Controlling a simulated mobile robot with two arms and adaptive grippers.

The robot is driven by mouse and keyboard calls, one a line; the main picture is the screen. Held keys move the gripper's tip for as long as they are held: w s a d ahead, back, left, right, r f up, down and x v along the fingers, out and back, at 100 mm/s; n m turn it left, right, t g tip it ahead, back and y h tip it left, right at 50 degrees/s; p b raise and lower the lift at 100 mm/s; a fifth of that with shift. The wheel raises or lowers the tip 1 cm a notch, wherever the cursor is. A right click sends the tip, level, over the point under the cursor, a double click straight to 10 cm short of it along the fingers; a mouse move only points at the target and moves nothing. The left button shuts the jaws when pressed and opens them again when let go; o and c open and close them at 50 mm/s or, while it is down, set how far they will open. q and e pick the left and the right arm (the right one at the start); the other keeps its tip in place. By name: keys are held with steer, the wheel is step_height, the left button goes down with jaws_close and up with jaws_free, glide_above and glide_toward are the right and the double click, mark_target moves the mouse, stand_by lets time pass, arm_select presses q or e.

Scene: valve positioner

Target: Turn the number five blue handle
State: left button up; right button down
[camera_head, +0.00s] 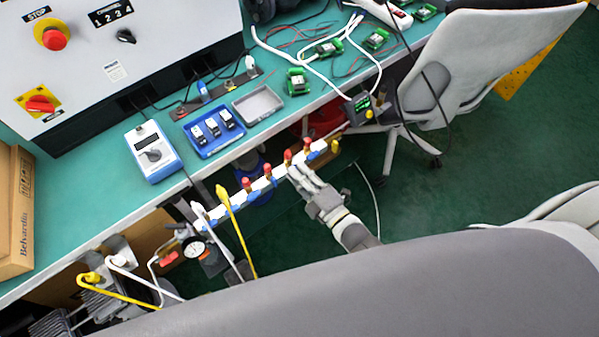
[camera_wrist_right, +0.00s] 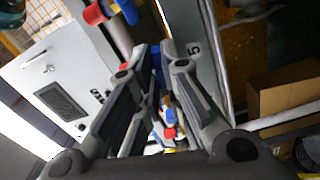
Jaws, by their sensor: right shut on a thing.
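A white valve manifold (camera_head: 235,200) runs diagonally below the bench edge, with blue handles and several red-capped fittings (camera_head: 287,156) along it. My right gripper (camera_head: 294,172) reaches it from the lower right. Its fingers are shut at a blue handle (camera_head: 281,170) near the manifold's right half; they hide much of it. In the right wrist view, my fingers (camera_wrist_right: 152,48) close together beside a pale surface (camera_wrist_right: 205,65) marked "5", with a bit of blue (camera_wrist_right: 157,60) between them. The handle's exact angle is hidden. My left gripper is not in view.
A green bench (camera_head: 100,235) carries a blue tray (camera_head: 213,131), a meter (camera_head: 153,152) and circuit boards. Chairs (camera_head: 460,70) stand at the right; a large grey backrest (camera_head: 400,285) fills the foreground.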

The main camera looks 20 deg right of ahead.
steer(key=shift+m+p, duration=0.3)
steer(key=shift+m, duration=7.4)
steer(key=c, duration=1.6)
jaws_free()
steer(key=shift+o, duration=0.2)
steer(key=shift+s, duration=0.1)
steer(key=v, duration=1.1)
steer(key=shift+s+d, duration=0.15)
steer(key=shift+s, duration=0.25)
steer(key=shift+c, duration=0.3)
